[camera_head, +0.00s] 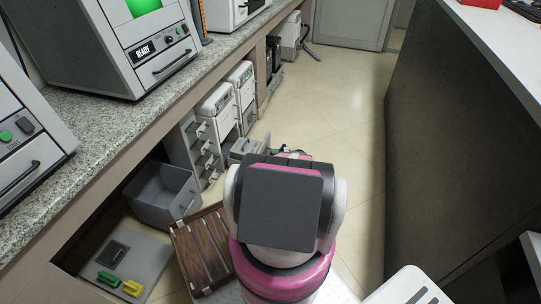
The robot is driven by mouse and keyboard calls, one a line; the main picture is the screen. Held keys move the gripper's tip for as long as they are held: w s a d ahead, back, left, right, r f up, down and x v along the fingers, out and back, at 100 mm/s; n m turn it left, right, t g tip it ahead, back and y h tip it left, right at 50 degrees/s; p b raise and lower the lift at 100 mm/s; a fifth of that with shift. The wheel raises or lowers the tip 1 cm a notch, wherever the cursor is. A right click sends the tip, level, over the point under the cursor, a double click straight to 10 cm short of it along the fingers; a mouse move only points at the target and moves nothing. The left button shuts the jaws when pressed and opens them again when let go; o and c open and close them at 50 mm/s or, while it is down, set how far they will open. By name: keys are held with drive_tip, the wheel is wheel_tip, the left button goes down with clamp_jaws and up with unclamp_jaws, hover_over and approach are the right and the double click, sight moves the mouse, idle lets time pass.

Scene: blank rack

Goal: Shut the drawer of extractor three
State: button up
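Several grey-white units stand in a row under the counter, and I cannot read a number on them to tell which is extractor three. A white unit (217,103) and another white unit (242,78) stand side by side. A grey drawer (248,146) sticks out at floor level in front of these units, partly hidden by my arm. A narrow drawer stack (184,147) with several handles stands nearer. My pink and white arm with its dark square panel fills the lower middle. My gripper cannot be made out behind it. A small red and green patch beyond the arm is unclear.
A grey open bin (165,196), a brown slatted crate (205,245) and a flat panel (118,258) with green and yellow pieces lie at lower left. The granite counter (95,115) overhangs them. A dark cabinet (440,150) bounds the right. The tiled floor (335,105) between is clear.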

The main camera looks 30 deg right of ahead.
drive_tip(key=shift+x, duration=1.1)
clamp_jaws()
drive_tip(key=shift+w, duration=0.15)
